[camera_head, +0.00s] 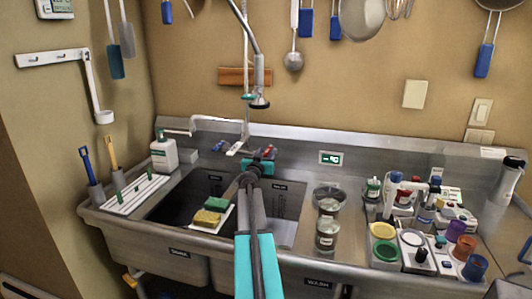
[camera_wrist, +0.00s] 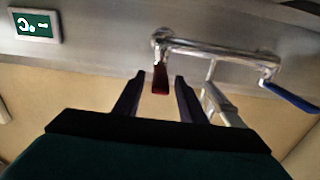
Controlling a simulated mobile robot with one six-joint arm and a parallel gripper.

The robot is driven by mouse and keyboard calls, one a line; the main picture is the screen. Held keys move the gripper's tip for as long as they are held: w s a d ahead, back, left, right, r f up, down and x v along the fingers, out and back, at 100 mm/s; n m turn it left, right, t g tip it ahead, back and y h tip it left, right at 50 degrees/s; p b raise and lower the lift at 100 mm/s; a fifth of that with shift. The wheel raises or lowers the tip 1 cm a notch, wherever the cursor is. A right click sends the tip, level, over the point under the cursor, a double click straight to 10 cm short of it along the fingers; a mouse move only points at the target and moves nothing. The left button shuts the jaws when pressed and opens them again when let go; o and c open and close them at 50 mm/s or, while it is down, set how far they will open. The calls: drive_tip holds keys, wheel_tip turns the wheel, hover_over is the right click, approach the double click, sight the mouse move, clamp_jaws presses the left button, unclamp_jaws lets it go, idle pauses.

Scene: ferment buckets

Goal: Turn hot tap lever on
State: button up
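The tap is mounted on the back of the steel sink, with a chrome crossbar (camera_wrist: 215,49).
The white spout (camera_head: 215,121) and hanging spray hose (camera_head: 259,75) rise beside the tap. A green sign (camera_head: 331,158) is right of it. Glass jars (camera_head: 327,234) stand right of my arm; bottles and cups crowd the right counter. Sponges (camera_head: 207,217) sit over the basin.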

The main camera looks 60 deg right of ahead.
drive_tip(key=shift+w+d, duration=0.1)
drive_tip(key=shift+d, duration=0.25)
drive_tip(key=shift+c, duration=0.5)
clamp_jaws()
